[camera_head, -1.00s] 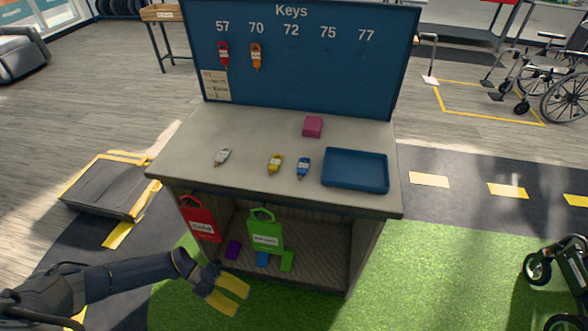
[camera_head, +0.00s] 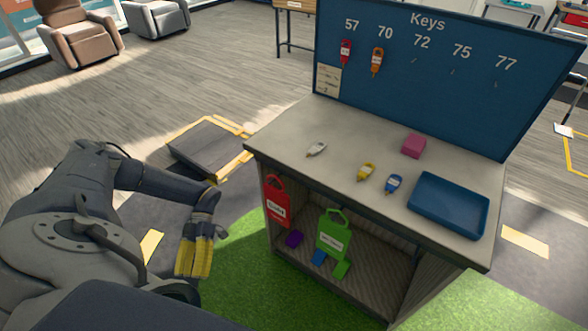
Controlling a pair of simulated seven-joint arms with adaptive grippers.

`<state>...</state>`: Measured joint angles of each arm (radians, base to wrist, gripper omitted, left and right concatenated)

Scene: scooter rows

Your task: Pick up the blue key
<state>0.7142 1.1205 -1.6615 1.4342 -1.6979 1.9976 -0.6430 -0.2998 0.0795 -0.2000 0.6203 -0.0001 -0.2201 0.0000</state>
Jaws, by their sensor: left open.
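The blue key (camera_head: 393,184) lies on the grey counter top (camera_head: 290,130), between the yellow key (camera_head: 366,172) and the blue tray (camera_head: 448,206). A white key (camera_head: 317,149) lies further left on the counter. My left gripper (camera_head: 194,262) hangs with yellow fingers pointing down, left of the counter and below its top. It is open and empty, well apart from the blue key. My right gripper is not in view.
The blue key board (camera_head: 440,85) stands behind the counter with a red key (camera_head: 345,52) and an orange key (camera_head: 377,62) hanging. A pink block (camera_head: 414,146) sits on the counter. Red (camera_head: 277,202) and green (camera_head: 333,236) tags hang at its front.

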